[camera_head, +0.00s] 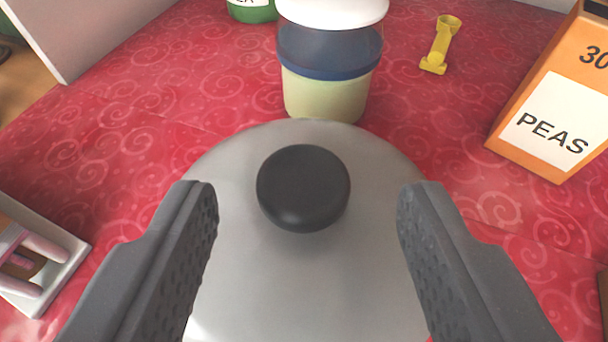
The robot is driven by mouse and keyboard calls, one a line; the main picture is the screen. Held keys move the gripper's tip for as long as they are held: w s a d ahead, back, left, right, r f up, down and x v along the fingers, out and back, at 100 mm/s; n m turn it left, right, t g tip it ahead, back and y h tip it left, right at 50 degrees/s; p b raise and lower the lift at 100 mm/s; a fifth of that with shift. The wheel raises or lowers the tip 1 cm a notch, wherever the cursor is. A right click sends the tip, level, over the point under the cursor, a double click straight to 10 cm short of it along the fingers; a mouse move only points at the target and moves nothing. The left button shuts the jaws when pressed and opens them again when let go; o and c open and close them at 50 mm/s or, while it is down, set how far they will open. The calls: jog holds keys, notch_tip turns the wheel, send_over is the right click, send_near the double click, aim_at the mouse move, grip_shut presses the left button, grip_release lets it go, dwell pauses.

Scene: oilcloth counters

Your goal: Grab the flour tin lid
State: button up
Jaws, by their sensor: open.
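The flour tin lid (306,268) is a round grey disc with a black round knob (303,187) at its middle. It fills the lower centre of the camera view. My gripper (308,200) is open, with one dark textured finger on each side of the knob and clear gaps between. Nothing is held between the fingers. The fingers overlap the lid's left and right sides in the picture. I cannot tell how high they are above it. Whatever is under the lid is hidden.
A jar (325,97) with a blue band and white top stands just behind the lid. An orange PEAS box (556,100) is at right, a yellow object (441,45) at back. A white tray (68,262) is at left. Red patterned cloth (150,120) is bare between them.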

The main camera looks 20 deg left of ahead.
aim_at(301, 184)
jog(key=shift+x, duration=1.9)
jog(key=shift+a, duration=0.1)
jog(key=c, duration=1)
jog(key=shift+r, duration=0.1)
